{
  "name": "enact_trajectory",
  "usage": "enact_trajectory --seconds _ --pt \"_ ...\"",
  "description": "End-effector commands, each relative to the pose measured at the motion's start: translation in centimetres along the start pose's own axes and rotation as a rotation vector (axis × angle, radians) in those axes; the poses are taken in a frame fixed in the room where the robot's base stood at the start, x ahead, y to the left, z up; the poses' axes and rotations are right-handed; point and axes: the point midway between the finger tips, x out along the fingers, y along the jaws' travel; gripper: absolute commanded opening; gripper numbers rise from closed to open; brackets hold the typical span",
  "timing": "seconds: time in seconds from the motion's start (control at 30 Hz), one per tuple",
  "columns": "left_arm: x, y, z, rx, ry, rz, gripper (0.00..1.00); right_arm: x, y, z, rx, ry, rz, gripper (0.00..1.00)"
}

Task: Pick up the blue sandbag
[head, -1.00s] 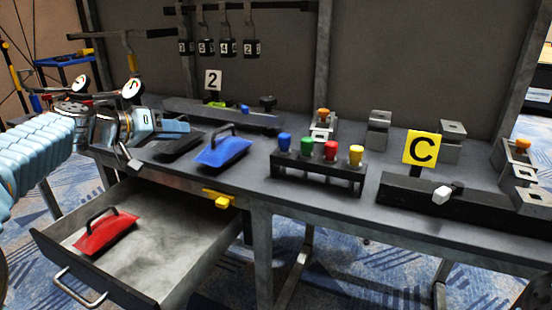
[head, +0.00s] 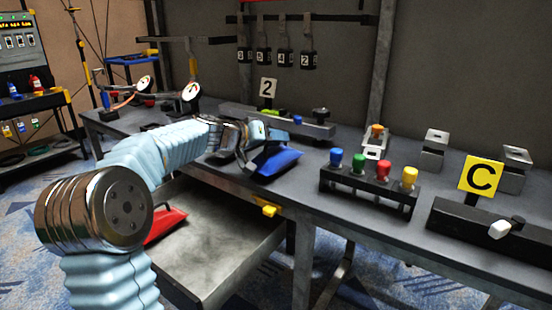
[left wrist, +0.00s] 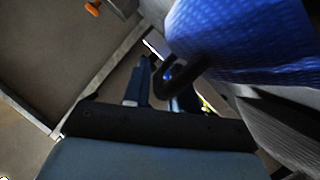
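The blue sandbag (head: 278,161) lies on the grey workbench, left of the row of coloured plugs. My left gripper (head: 254,146) is at its near left side, with fingers apart around the area of its handle. In the left wrist view the bag's blue cloth (left wrist: 245,35) fills the top right, and its black handle (left wrist: 185,69) shows at the fingers of my left gripper (left wrist: 160,88). I see no clear grip on the handle. My forearm hides part of the bench. My right gripper is out of view.
A red sandbag (head: 163,226) is in the open drawer (head: 225,262) below, partly behind my arm. A rack (head: 368,190) with several coloured plugs stands right of the blue bag. A yellow C sign (head: 481,175) is farther right. Gauges (head: 191,92) stand at the back left.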

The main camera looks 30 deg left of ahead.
Motion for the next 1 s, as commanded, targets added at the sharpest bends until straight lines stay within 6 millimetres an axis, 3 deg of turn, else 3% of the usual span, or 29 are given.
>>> enact_trajectory --seconds 0.2,0.4,1.0 --pt "0.15 0.01 0.01 0.001 0.0 0.0 0.27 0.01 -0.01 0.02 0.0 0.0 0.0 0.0" --pt "0.13 -0.01 0.02 0.0 0.0 0.0 0.0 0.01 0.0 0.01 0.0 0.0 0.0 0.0" --pt "0.11 -0.07 0.04 0.0 0.0 -0.001 0.0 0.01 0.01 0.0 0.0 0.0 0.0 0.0"
